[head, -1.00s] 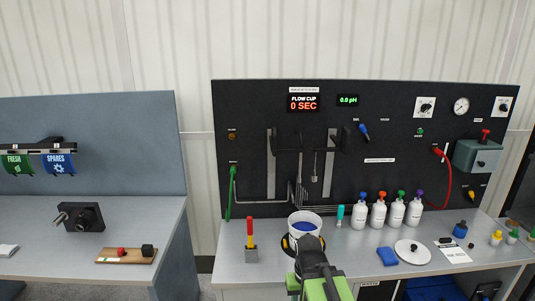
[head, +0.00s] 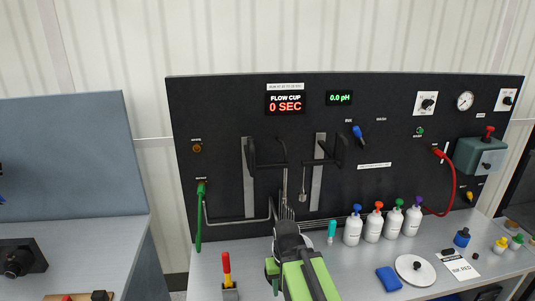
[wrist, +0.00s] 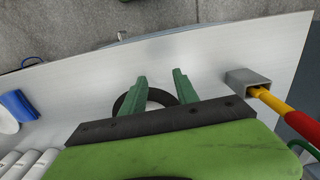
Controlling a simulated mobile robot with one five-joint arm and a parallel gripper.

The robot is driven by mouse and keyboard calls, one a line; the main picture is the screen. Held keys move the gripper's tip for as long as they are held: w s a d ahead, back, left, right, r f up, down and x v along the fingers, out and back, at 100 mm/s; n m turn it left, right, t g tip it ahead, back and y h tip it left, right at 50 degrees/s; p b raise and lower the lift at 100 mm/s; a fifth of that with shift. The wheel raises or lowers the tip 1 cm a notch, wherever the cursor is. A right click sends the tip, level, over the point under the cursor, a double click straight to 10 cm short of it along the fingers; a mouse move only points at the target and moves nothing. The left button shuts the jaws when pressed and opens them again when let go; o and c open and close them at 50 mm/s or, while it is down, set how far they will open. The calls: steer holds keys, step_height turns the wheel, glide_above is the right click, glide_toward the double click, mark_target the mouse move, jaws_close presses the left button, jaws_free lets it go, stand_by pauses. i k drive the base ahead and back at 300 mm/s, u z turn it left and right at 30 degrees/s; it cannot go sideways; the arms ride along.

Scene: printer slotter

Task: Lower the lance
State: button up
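My gripper (wrist: 157,76) is open in the wrist view, its two green fingers apart with nothing between them. It is above the grey bench, over a black ring (wrist: 130,100) partly hidden by the fingers. In the head view my arm covers the spot at the bench's middle. No part is labelled legibly as the lance. Two upright grey rails with black brackets, left (head: 249,185) and right (head: 318,178), stand on the black panel. A small thin hanging piece (head: 303,195) and several thin tubes (head: 287,212) show between them; their lower ends are hidden behind my arm.
A red and yellow handle stands in a grey block (head: 230,293), also in the wrist view (wrist: 248,79). Several white bottles (head: 353,231), a blue sponge (head: 388,279) and a white disc (head: 415,270) are to the right. A green hose (head: 199,220) hangs at left.

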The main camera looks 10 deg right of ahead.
mark_target(266, 165)
steer(key=z, duration=0.05)
steer(key=i, duration=0.2)
steer(key=k, duration=0.5)
steer(key=u, duration=0.7)
steer(key=k, duration=1.15)
steer(key=u, duration=0.6)
steer(key=i, duration=1)
